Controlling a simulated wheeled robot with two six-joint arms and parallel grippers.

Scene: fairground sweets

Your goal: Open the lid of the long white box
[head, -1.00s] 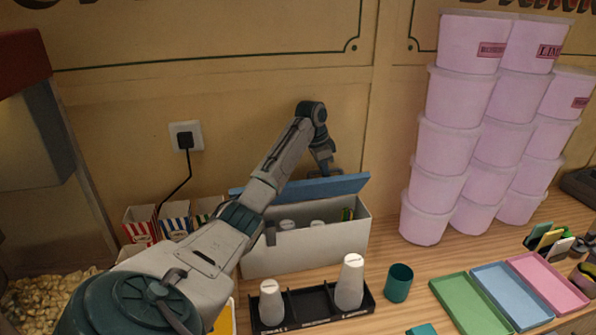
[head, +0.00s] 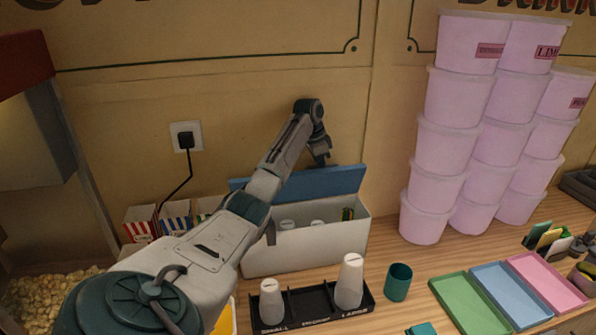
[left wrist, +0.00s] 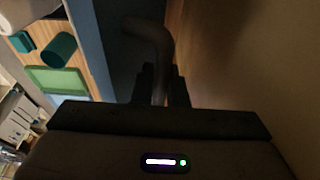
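The long white box (head: 310,250) stands against the back wall in the head view. Its blue lid (head: 325,184) is raised and tilted back on the rear edge. White cups and something with coloured stripes show inside. My left gripper (head: 322,158) is behind the lid at its top edge, its fingers partly hidden there. In the left wrist view a grey bent handle (left wrist: 155,42) runs from the dark lid face (left wrist: 116,60) to between my left fingers (left wrist: 162,86), which appear closed around it. My right gripper is in neither view.
A black cup holder (head: 312,307) with two white cups and a teal cup (head: 398,282) stand in front of the box. Stacked pink tubs (head: 440,165) rise to the right. Striped popcorn boxes (head: 175,217) stand left of it. Coloured trays (head: 510,290) lie at right.

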